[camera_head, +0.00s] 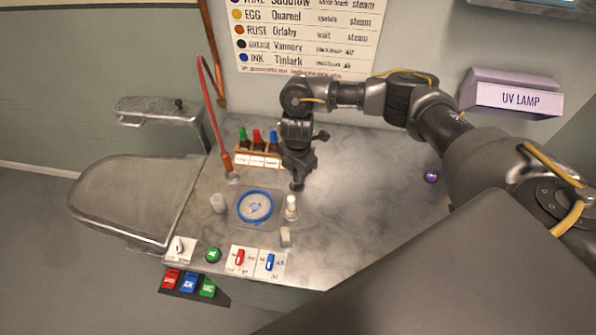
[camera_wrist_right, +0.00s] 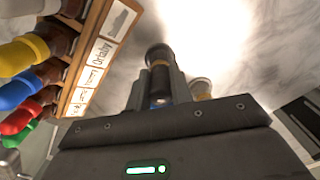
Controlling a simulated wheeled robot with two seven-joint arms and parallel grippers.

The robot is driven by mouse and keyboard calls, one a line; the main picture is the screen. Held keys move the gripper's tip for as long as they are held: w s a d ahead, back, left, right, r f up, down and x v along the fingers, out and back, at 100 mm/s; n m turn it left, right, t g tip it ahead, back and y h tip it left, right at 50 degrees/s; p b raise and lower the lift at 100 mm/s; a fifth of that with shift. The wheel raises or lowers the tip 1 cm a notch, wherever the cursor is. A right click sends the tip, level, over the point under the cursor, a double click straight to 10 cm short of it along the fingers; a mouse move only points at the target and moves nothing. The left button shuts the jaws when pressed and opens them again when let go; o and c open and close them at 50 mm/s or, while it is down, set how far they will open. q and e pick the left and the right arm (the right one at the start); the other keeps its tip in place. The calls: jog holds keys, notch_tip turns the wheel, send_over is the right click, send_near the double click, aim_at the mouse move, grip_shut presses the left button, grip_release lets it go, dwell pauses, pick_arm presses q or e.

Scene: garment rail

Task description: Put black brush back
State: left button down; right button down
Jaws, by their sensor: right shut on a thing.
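The wooden rack (camera_wrist_right: 84,70) runs along the left of that view, with labels and bottles capped yellow, blue, red and green. In the head view the rack (camera_head: 243,163) is partly hidden by my right gripper. My left gripper is not in view.
A blue-ringed dish (camera_head: 254,206) lies left of a small pale bottle (camera_head: 291,208). A red hose (camera_head: 213,95) rises left of the rack. Switches (camera_head: 240,259) line the front edge. The table between is clear.

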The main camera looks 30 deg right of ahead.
jog(key=c, duration=0.8)
grip_release()
jog(key=shift+c, duration=0.2)
jog(key=shift+r, duration=0.15)
jog(key=shift+r+p, duration=2.4)
jog(key=shift+p, duration=0.15)
jog(key=shift+r+p, duration=0.95)
jog(key=shift+r, duration=0.25)
